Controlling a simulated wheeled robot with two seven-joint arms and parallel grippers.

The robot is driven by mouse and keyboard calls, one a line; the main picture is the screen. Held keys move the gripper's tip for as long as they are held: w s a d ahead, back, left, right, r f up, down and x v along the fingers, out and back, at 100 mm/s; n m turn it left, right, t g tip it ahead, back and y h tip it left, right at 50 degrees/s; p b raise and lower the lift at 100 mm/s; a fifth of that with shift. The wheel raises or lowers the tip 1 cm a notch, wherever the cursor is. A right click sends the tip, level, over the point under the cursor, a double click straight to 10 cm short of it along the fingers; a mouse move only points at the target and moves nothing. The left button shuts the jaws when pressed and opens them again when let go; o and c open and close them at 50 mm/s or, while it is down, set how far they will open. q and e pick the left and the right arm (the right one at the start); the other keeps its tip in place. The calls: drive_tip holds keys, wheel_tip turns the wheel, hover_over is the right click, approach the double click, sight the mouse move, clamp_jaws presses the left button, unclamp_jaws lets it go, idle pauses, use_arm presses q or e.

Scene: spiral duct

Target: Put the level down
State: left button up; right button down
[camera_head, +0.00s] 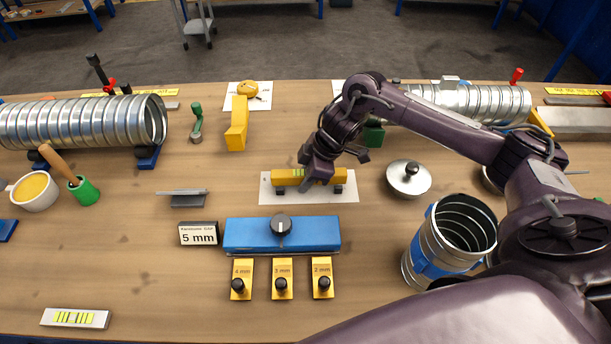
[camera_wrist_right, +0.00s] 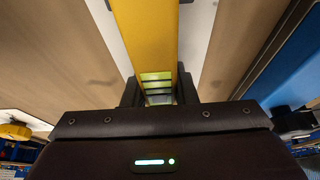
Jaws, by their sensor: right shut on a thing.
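The yellow level (camera_head: 327,176) is in the middle of the bench in the head view, lying left to right above a white sheet (camera_head: 310,197). Dark blocks show under its two ends; I cannot tell whether it rests on them. My right gripper (camera_head: 306,178) is shut on the level near its green vials. In the right wrist view the yellow bar (camera_wrist_right: 146,35) runs up between the fingers (camera_wrist_right: 158,92), with the green vials close to them. The fingers hide part of the level. My left gripper is not in view.
A blue block (camera_head: 300,233) with a dark knob stands in front of the sheet, with yellow gauge blocks (camera_head: 282,279) before it. A lidded metal pot (camera_head: 408,177) and an open duct piece (camera_head: 450,238) stand at right. Spiral duct (camera_head: 80,122) lies at left.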

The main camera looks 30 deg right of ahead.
drive_tip(key=c, duration=1.2)
unclamp_jaws()
drive_tip(key=shift+o, duration=0.2)
drive_tip(key=shift+r, duration=0.1)
drive_tip(key=v, duration=1)
drive_tip(key=shift+r, duration=0.3)
drive_tip(key=shift+s+d+r, duration=0.2)
drive_tip(key=shift+d+r, duration=0.05)
drive_tip(key=shift+r, duration=0.35)
